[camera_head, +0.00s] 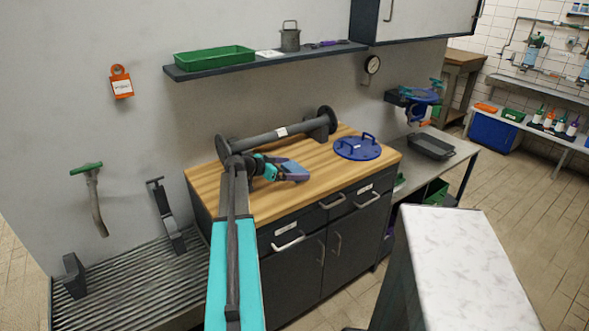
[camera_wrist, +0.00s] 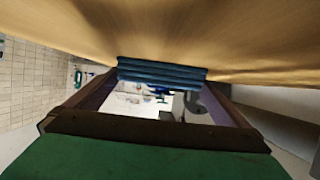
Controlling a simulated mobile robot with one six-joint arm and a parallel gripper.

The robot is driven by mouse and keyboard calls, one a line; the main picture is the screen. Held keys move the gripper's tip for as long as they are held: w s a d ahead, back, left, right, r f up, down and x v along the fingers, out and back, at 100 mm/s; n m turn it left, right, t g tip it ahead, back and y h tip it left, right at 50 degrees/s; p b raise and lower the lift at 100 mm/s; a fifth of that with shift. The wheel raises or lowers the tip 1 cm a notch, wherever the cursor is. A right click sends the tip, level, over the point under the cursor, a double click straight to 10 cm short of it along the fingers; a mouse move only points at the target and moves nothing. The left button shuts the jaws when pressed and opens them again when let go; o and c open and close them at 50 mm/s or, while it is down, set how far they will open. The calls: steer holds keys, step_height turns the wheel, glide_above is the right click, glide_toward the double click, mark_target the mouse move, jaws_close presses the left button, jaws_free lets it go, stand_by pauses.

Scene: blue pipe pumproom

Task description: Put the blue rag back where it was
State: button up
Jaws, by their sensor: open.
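The blue rag (camera_wrist: 162,72) shows in the wrist view as a folded, ridged blue strip against the wooden worktop. It lies at the far end of my gripper (camera_wrist: 162,82), between the ends of the two fingers. The fingers stand apart on either side of it, and I cannot tell whether they touch it. In the head view my gripper (camera_head: 288,172) is low over the wooden worktop (camera_head: 207,184), in front of the grey flanged pipe. There I cannot clearly separate the rag from the blue-purple gripper parts.
The grey flanged pipe (camera_head: 275,136) lies along the back of the worktop. A blue round lid (camera_head: 357,148) with handles lies to the right. A wall shelf (camera_head: 265,62) above holds a green tray (camera_head: 214,63) and a grey pot (camera_head: 290,38). A ribbed drain bench (camera_head: 130,285) stands left.

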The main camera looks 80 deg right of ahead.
steer(key=shift+s+d+f, duration=0.3)
steer(key=shift+s+d, duration=0.15)
steer(key=shift+s, duration=0.05)
steer(key=c, duration=0.8)
steer(key=shift+c, duration=0.2)
steer(key=shift+r, duration=0.2)
steer(key=shift+r+b, duration=0.55)
steer(key=shift+r, duration=0.65)
steer(key=w+a+b, duration=0.1)
steer(key=a, duration=0.4)
steer(key=a+r+b, duration=0.1)
steer(key=a, duration=0.4)
steer(key=w+a+r+b, duration=0.1)
steer(key=a, duration=0.5)
steer(key=shift+w+r+b, duration=0.1)
steer(key=shift+w+b, duration=0.2)
